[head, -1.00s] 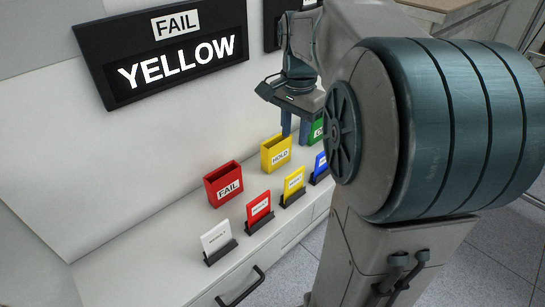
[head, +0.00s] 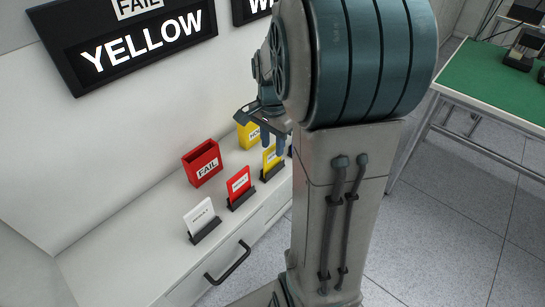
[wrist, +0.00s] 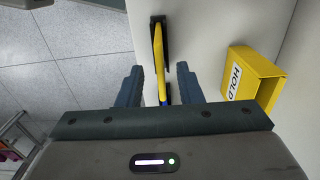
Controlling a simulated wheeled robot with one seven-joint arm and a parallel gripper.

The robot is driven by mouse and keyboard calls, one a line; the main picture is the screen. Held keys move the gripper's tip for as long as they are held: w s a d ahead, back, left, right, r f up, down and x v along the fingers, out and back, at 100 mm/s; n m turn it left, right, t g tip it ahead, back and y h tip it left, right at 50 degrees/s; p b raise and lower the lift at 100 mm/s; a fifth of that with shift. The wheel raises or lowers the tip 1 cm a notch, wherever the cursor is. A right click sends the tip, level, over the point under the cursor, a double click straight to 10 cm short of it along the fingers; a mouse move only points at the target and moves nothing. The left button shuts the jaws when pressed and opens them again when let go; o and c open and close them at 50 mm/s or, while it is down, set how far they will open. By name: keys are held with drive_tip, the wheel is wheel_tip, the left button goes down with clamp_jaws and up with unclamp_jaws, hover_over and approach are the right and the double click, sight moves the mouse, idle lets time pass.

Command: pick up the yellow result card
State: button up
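The yellow result card (head: 270,158) stands upright in a black holder on the white cabinet top, right of the red card in the head view. In the wrist view the yellow card (wrist: 158,60) shows edge-on, ahead of and between the two fingers. My gripper (wrist: 160,85) is open and empty, with a finger to each side of the card's line. In the head view my gripper (head: 273,146) is above and close to the yellow card. Whether a finger touches it cannot be told. Part of a blue card (wrist: 162,92) shows behind, partly hidden by my gripper.
A red FAIL bin (head: 203,163) and a yellow HOLD bin (head: 247,134) stand behind the cards; the HOLD bin (wrist: 255,80) is right of my gripper in the wrist view. A red card (head: 239,186) and a white card (head: 200,217) stand left. A wall sign reads FAIL YELLOW (head: 128,42).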

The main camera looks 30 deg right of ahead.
drive_tip(key=shift+f, duration=0.8)
clamp_jaws()
wheel_tip(320, 180, up, 10)
drive_tip(key=shift+r+b, duration=0.1)
drive_tip(key=shift+b, duration=0.2)
